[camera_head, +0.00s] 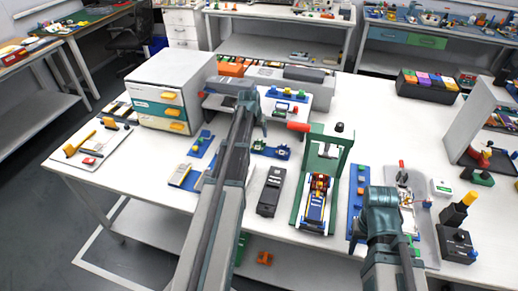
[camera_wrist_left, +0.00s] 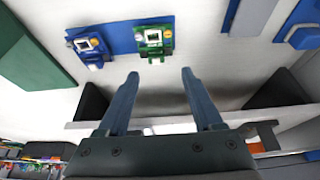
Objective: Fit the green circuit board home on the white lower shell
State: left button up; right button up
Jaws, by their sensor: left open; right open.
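The green circuit board (camera_wrist_left: 154,40) lies on a blue plate (camera_wrist_left: 122,32), beside a similar blue board (camera_wrist_left: 90,45). In the head view the green board (camera_head: 259,146) is left of the blue one (camera_head: 283,152). My left gripper (camera_wrist_left: 160,75) is open and empty, its fingertips apart from the green board and near its edge in the left wrist view. I cannot surely pick out the white lower shell; a pale piece (camera_head: 184,175) lies on a blue plate at the left. My right gripper (camera_head: 382,212) is over the right side, its fingers mostly hidden.
A green press frame (camera_head: 343,150) with a red handle stands right of the boards. A drawer cabinet (camera_head: 158,100) is at the back left.

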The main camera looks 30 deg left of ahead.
aim_at(260, 140)
pick_arm(q)
jog(key=b+x, duration=0.4)
jog(key=shift+d+f+b, duration=0.25)
jog(key=shift+f+b, duration=0.05)
jog(key=shift+f, duration=0.15)
jog(key=shift+w+f, duration=0.15)
jog(key=shift+f, duration=0.1)
jog(key=shift+r, duration=0.1)
grip_shut()
